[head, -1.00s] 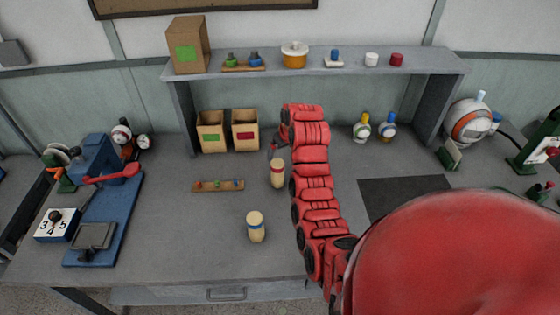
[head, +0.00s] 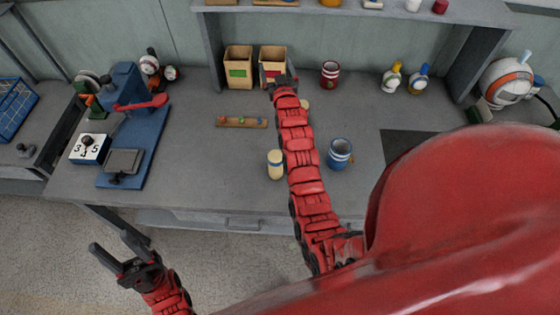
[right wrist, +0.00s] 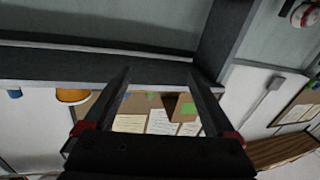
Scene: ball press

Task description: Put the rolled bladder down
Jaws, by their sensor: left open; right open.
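Two cream rolls that may be rolled bladders are on the grey bench. One cream roll (head: 275,164) stands upright with a blue band, left of my right arm. The other cream roll (head: 304,105) is mostly hidden behind that arm. My right gripper (head: 282,80) is by the front of the red-labelled box, beyond the rolls. In the right wrist view its fingers (right wrist: 158,74) are apart with nothing between them. My left gripper (head: 109,243) is open and empty, in front of the bench, over the floor.
Two cardboard boxes, green-labelled (head: 238,73) and red-labelled (head: 272,56), stand at the back. A blue press (head: 130,125) stands left.

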